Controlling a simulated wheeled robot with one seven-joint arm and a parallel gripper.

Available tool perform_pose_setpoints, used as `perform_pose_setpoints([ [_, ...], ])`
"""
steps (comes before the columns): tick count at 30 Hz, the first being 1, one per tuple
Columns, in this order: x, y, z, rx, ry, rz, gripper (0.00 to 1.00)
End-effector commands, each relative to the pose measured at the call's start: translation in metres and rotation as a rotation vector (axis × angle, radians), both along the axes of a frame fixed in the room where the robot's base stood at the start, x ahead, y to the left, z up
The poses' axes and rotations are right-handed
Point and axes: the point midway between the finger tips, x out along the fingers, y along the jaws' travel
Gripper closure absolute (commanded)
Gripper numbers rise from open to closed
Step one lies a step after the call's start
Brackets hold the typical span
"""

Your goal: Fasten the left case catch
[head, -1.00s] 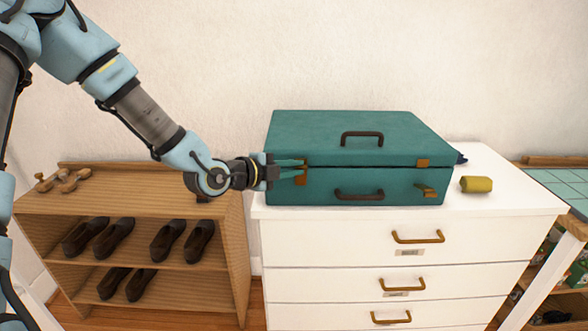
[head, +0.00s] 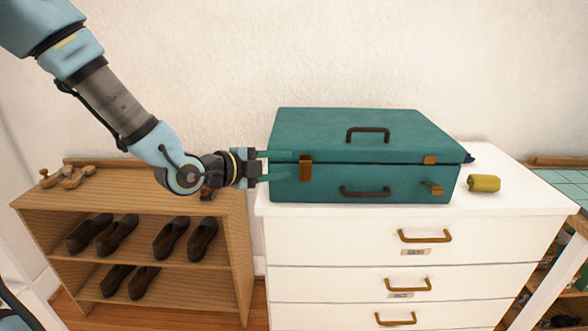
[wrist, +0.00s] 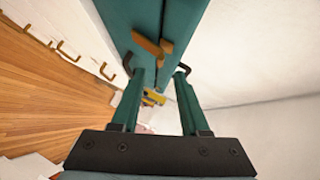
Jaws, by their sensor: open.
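The teal case (head: 400,185) lies flat on the white dresser with its lid down. Its brass left catch (head: 306,168) spans the seam between lid and body and looks flat against the front. It also shows in the wrist view (wrist: 148,44), just beyond the fingertips. The right catch (head: 431,187) has its lower flap sticking out, apart from the brass plate on the lid (head: 430,160). My gripper (head: 291,166) is open and empty just left of the left catch, its teal fingers one above the other. The wrist view shows a gap between the fingers (wrist: 160,78).
A yellow cylinder (head: 484,183) lies right of the case on the dresser top (head: 520,190). A wooden shoe rack (head: 150,190) with several dark shoes stands left, below my arm. The wall is behind. The space in front of the case is free.

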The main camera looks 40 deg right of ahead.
Motion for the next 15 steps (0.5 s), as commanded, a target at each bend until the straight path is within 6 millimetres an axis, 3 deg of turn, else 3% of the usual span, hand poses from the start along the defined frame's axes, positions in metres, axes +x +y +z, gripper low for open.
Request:
perform_pose_setpoints([
  [6,0.0,0.035,0.009,-0.001,-0.004,0.002,0.55],
  [15,-0.003,0.049,0.014,-0.001,0.0,0.0,0.55],
])
